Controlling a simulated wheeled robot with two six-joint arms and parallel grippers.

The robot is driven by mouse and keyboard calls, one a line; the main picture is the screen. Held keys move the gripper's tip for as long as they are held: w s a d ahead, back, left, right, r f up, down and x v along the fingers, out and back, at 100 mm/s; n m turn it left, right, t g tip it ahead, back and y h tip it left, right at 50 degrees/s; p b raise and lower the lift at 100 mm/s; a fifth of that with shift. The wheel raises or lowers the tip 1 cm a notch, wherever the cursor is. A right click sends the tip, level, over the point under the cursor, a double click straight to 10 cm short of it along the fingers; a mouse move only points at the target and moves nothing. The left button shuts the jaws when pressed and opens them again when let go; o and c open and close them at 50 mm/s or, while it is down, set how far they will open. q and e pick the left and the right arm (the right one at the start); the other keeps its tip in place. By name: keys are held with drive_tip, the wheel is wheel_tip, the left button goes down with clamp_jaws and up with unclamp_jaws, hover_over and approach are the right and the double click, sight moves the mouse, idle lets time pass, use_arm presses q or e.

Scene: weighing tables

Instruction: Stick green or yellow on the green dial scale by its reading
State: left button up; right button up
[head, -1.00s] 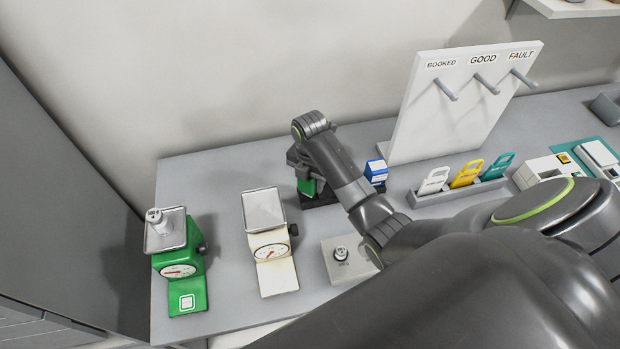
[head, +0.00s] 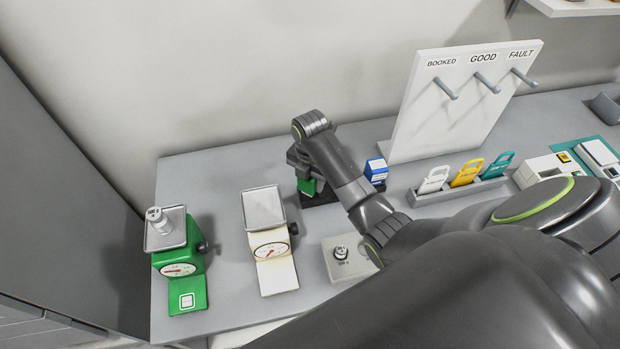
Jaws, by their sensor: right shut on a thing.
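The green dial scale (head: 190,262) stands at the left end of the table. A metal weight (head: 157,220) rests on its square pan (head: 172,241). Its round dial (head: 178,270) faces front, too small to read exactly. A pale square mark (head: 187,301) is on its green front plate. My right gripper (head: 304,178) is at the back of the table, shut on a green block (head: 306,187) at a dark tray (head: 322,199). The arm hides part of the tray. A blue-and-white block (head: 376,170) stands at the tray's right end. My left gripper is not in view.
A cream dial scale (head: 272,245) with an empty pan stands between green scale and arm. A grey box (head: 343,262) bears a small weight. A rack (head: 413,197) holds white, yellow and teal tags below a pegged board (head: 420,120). The table's back left is clear.

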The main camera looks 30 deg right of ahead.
drive_tip(key=shift+f, duration=0.15)
drive_tip(key=shift+f+b, duration=0.35)
drive_tip(key=shift+f, duration=0.2)
drive_tip(key=o, duration=1)
drive_tip(key=shift+c, duration=0.2)
drive_tip(key=shift+r, duration=0.1)
